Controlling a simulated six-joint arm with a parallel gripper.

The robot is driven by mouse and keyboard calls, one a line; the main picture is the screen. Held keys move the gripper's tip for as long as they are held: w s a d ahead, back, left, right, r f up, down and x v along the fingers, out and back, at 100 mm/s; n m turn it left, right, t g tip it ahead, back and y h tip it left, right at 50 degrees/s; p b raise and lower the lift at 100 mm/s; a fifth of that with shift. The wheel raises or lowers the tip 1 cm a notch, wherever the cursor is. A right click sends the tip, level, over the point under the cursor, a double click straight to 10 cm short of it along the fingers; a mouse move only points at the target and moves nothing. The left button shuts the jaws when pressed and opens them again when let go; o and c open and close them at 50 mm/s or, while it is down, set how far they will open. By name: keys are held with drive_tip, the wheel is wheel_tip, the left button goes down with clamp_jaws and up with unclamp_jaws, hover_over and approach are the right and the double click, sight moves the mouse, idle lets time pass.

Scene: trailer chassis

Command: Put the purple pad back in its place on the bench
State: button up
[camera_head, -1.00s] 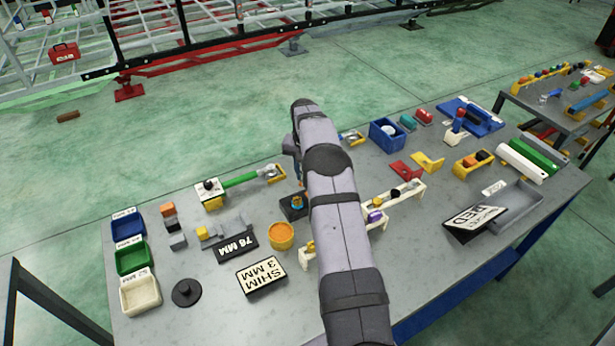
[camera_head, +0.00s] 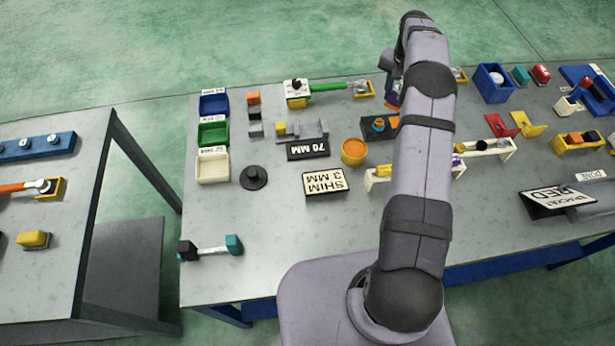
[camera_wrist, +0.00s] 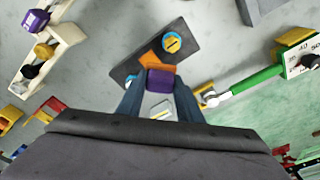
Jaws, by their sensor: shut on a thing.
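My gripper (camera_wrist: 159,98) is shut on the purple pad (camera_wrist: 160,80), which sits between the fingertips in the wrist view. An orange piece (camera_wrist: 158,61) shows right against the pad; I cannot tell whether it belongs to it. Beyond it lies a dark plate (camera_wrist: 184,50) with a round blue and yellow knob (camera_wrist: 171,42). Whether the pad touches the plate is unclear. In the head view my arm hides most of the gripper, and a small purple and orange bit (camera_head: 392,101) shows beside it. Another purple item (camera_wrist: 37,20) sits on a white rack (camera_wrist: 62,38).
The grey bench (camera_head: 300,240) is crowded. Near the dark plate stand an orange-topped yellow cup (camera_head: 353,152), a 70 MM sign (camera_head: 308,149) and a green-handled tool (camera_head: 328,86). Coloured bins (camera_head: 213,165) stand left. A second bench (camera_head: 70,190) lies beyond a gap. The bench's front left is mostly clear.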

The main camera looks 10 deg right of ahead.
drive_tip(key=a+r+n+b, duration=0.15)
drive_tip(key=a+b, duration=0.25)
drive_tip(key=a, duration=1)
drive_tip(key=s+a+f+n+b, duration=0.1)
drive_tip(key=s+a+n+b, duration=0.15)
drive_tip(key=s+a, duration=0.55)
drive_tip(key=s+a+n+b, duration=0.25)
drive_tip(key=s+a, duration=0.25)
drive_tip(key=a, duration=0.5)
drive_tip(key=s+a+f+n+y+b, duration=0.1)
drive_tip(key=s+a+b, duration=0.15)
drive_tip(key=s, duration=0.35)
drive_tip(key=s+a+f+n+b, duration=0.1)
drive_tip(key=s+a, duration=0.2)
drive_tip(key=s, duration=0.2)
drive_tip(key=shift+s+d+f+p, duration=0.1)
drive_tip(key=shift+f+p, duration=0.45)
drive_tip(key=shift+f, duration=2.05)
drive_tip(key=shift+d+f+p, duration=0.1)
drive_tip(key=shift+f+p, duration=0.45)
drive_tip(key=shift+f, duration=2.05)
drive_tip(key=shift+f, duration=0.1)
drive_tip(key=shift+f, duration=0.1)
drive_tip(key=o, duration=0.9)
